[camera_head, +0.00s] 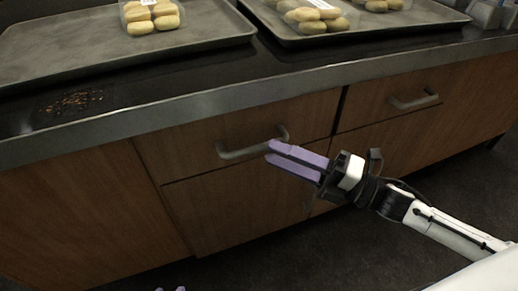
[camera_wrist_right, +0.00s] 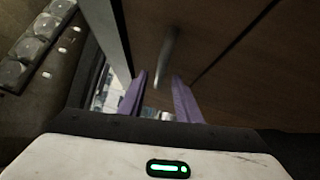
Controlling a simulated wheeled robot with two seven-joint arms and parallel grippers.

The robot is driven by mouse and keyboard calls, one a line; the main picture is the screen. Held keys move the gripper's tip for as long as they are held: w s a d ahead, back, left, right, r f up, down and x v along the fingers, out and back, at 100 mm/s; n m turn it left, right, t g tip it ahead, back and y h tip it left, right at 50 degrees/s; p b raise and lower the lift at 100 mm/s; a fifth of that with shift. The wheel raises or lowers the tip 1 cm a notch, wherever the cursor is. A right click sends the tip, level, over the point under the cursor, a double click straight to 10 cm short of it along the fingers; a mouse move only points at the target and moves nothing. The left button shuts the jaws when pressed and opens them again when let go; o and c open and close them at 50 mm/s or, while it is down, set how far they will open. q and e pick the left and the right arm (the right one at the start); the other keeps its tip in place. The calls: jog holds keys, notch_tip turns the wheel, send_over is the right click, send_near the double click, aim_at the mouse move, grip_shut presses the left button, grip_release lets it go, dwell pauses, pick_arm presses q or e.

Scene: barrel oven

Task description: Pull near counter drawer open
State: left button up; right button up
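The near counter drawer (camera_head: 200,140) has a brown wooden front below the dark counter top and looks shut. Its metal bar handle (camera_head: 238,152) shows left of my right gripper (camera_head: 269,153). My right gripper has lilac fingers, is open and empty, and its tips are close to the handle's right part. In the right wrist view the fingers (camera_wrist_right: 156,84) stand apart, with the handle (camera_wrist_right: 167,50) ahead of the gap between them. I cannot tell whether they touch it.
A second drawer with its handle (camera_head: 414,101) is to the right. A cabinet panel (camera_head: 80,215) is to the left. Trays (camera_head: 60,55) with bread packs (camera_head: 150,15) stand on the counter (camera_head: 200,110). The dark floor (camera_head: 300,260) in front looks clear.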

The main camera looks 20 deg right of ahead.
aim_at(259, 147)
jog(key=shift+b+x, duration=0.3)
jog(key=shift+x, duration=2.35)
jog(key=shift+c, duration=0.3)
grip_shut()
